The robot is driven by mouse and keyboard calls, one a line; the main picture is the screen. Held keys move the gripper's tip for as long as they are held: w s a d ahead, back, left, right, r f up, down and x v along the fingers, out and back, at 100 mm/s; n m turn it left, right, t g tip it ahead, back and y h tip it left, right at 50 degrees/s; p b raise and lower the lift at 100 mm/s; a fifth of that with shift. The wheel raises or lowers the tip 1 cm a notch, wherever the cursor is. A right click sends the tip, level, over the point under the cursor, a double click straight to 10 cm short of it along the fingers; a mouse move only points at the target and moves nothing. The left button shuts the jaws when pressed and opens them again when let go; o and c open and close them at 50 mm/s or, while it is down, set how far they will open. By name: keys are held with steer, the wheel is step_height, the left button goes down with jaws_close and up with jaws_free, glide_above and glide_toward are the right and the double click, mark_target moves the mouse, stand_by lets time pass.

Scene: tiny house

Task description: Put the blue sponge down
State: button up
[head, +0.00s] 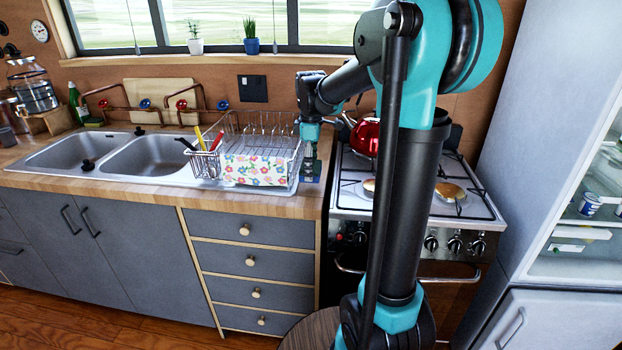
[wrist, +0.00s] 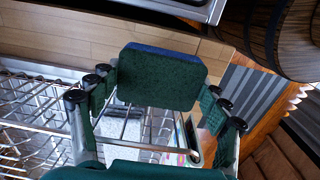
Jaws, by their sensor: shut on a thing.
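The blue sponge (wrist: 160,78) shows in the wrist view as a dark green pad with a thin blue edge along its top. My gripper (wrist: 160,92) is shut on it, with one finger at each side. In the head view my gripper (head: 311,160) points down at the right end of the dish rack (head: 238,181), near the right end of the wooden counter (head: 160,199). In the wrist view, the rack's wires (wrist: 30,110) lie below and left of the sponge.
The stove (head: 415,205) with a red kettle (head: 366,136) stands right of the counter. A double sink (head: 150,155) is left of the rack. Utensils (head: 208,140) stand at the rack's left end. A round wooden top (head: 310,330) is low in front.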

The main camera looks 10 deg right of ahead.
steer(key=shift+f, duration=2.05)
steer(key=shift+f, duration=0.1)
steer(key=o, duration=1)
steer(key=shift+o, duration=0.2)
step_height(320, 180, up, 12)
steer(key=shift+f, duration=0.1)
steer(key=s+d+f+m+t, duration=0.2)
steer(key=s+f+m, duration=0.5)
steer(key=s+f, duration=0.4)
steer(key=s+d+f+m+t, duration=0.2)
steer(key=s+f+m, duration=0.5)
steer(key=s+f, duration=0.4)
steer(key=shift+f, duration=0.15)
steer(key=shift+o, duration=0.2)
